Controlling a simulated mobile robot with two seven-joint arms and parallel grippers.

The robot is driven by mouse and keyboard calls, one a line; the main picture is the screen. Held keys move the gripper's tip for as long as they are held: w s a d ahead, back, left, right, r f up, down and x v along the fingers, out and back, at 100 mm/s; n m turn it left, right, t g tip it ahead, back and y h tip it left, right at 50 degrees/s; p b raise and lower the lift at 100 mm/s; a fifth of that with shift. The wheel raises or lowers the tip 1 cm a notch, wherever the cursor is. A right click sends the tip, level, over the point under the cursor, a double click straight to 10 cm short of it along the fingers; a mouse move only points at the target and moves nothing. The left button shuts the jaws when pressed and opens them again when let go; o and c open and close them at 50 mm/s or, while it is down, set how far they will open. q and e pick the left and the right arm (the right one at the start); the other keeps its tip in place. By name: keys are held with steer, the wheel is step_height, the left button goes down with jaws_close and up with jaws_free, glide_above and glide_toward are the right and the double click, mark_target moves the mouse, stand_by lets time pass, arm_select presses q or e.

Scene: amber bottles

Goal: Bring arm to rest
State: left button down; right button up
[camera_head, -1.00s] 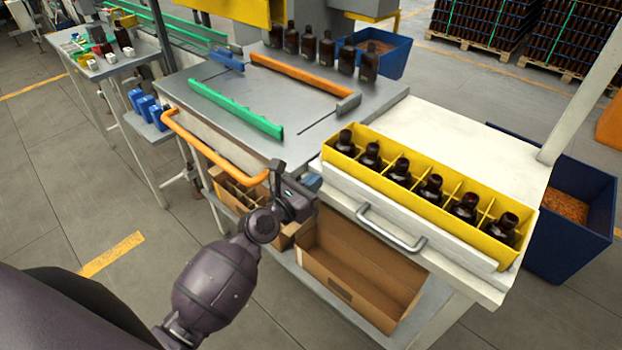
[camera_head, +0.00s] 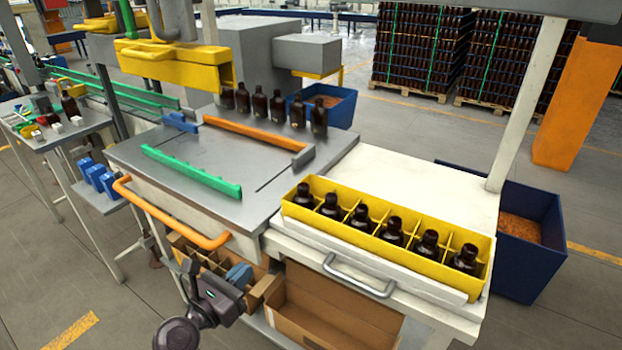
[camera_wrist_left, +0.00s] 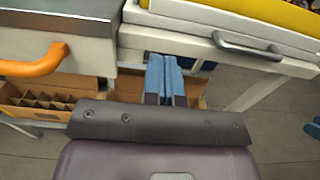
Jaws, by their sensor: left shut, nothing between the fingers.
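My left gripper (camera_head: 240,274) is low in front of the workbench, at the lower left of the head view. Its blue fingertips are together and hold nothing; they also show in the left wrist view (camera_wrist_left: 165,78). They point at the bench front, between the orange handle (camera_head: 170,215) and the grey drawer handle (camera_head: 358,276). In the head view the gripper overlaps the cardboard boxes on the lower shelf; I cannot tell the gap.
A yellow crate (camera_head: 386,250) with several amber bottles stands on the white bench top (camera_head: 405,180). More bottles (camera_head: 277,106) stand in a row at the back. An open cardboard box (camera_head: 330,318) sits on the lower shelf. Blue bins (camera_head: 530,262) stand at the right.

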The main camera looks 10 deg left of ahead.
arm_select(q)
steer(key=s+a+f+m+g+y, duration=0.2)
steer(key=s+f+m, duration=0.5)
steer(key=m, duration=0.9)
steer(key=s+a+f+m+g+y, duration=0.2)
steer(key=s+f+m, duration=0.5)
steer(key=m, duration=1)
step_height(320, 180, down, 2)
steer(key=shift+s+a+f+g+y, duration=0.2)
steer(key=shift+a+g+y, duration=0.3)
steer(key=shift+y, duration=0.7)
steer(key=shift+d, duration=0.15)
